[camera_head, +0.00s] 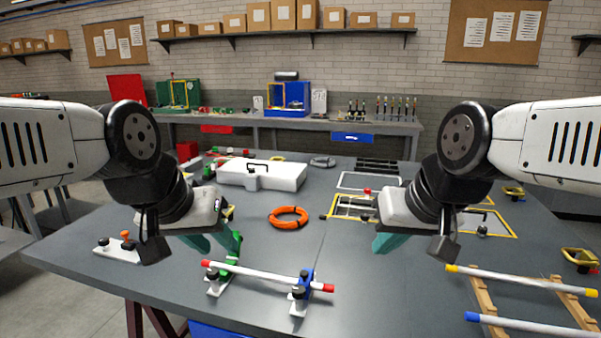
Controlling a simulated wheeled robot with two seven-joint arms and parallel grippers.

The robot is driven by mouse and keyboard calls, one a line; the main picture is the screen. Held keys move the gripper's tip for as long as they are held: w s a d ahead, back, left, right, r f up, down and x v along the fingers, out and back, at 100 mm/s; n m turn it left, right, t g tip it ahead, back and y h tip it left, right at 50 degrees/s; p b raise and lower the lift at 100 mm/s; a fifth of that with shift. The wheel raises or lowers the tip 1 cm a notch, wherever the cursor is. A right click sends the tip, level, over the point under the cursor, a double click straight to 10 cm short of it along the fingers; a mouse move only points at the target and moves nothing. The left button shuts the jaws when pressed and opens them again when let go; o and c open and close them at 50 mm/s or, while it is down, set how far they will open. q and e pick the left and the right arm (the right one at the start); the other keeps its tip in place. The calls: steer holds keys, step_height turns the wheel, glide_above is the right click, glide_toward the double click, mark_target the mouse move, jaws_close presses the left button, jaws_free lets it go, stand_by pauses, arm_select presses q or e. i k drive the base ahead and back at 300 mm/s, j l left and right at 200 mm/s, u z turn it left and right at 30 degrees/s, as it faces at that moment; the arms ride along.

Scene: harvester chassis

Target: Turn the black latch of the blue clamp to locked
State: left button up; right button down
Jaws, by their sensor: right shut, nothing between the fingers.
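The blue clamp (307,283) stands on a small white base near the front middle of the table. Its black latch (298,291) is small, and I cannot tell its angle. A white rod with red ends (265,275) runs through the blue clamp and a green clamp (229,268) to its left. My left gripper (213,241) is above and behind the green clamp, its teal fingers apart and seemingly empty. My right gripper (384,243) is shut and empty, above the table to the right of and behind the blue clamp. Neither gripper touches the blue clamp.
An orange ring (288,218) lies behind the rod. A white block (262,174) stands farther back. Rods on a wooden rack (484,298) are at the front right. A white plate with knobs (118,249) lies at the left. Table between the grippers is mostly clear.

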mark_target(298, 294)
steer(key=k+l+u, duration=0.5)
steer(key=k+l, duration=0.35)
steer(key=i+l+u, duration=0.2)
steer(key=i, duration=0.25)
